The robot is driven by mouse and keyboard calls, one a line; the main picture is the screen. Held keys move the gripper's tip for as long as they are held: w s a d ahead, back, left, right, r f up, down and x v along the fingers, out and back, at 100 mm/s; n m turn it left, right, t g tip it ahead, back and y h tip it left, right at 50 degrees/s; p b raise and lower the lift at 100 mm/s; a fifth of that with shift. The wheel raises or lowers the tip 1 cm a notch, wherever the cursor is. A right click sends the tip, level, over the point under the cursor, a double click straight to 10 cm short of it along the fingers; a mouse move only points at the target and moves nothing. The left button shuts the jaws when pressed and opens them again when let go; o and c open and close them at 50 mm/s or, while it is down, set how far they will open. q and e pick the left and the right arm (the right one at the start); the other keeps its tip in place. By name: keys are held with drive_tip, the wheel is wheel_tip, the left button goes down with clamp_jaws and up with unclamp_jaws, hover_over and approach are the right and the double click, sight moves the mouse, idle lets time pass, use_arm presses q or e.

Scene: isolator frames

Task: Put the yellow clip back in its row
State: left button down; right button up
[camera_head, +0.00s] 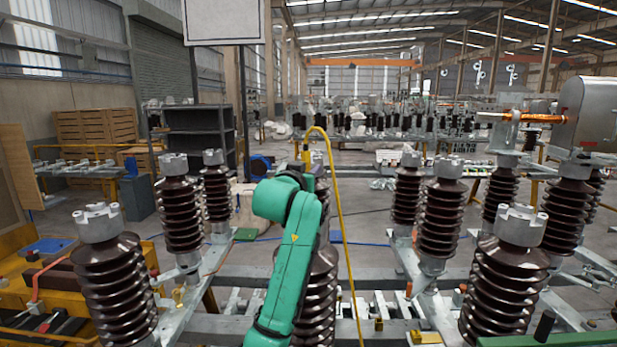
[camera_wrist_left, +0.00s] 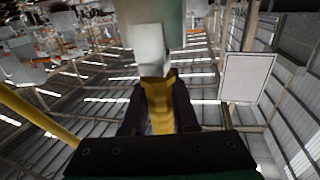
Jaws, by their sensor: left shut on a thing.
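The yellow clip (camera_wrist_left: 161,104) is between the black fingers of my left gripper (camera_wrist_left: 158,98), which is shut on it, in the left wrist view. Its upper end is against or just in front of a pale grey block (camera_wrist_left: 150,48); I cannot tell if they touch. In the head view the clip (camera_head: 306,152) stands up beyond my green left arm, which hides the fingers. My right gripper is out of view.
Brown ribbed insulators with grey caps stand on both sides, such as the front left one (camera_head: 112,285) and front right one (camera_head: 505,287). Another insulator (camera_head: 318,295) stands partly behind my arm. A silver housing (camera_head: 590,115) is at the right. Dark shelves (camera_head: 200,140) stand behind.

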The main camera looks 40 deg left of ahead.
use_arm(q)
wheel_tip(320, 180, up, 19)
drive_tip(key=b, duration=0.2)
drive_tip(key=shift+r, duration=0.2)
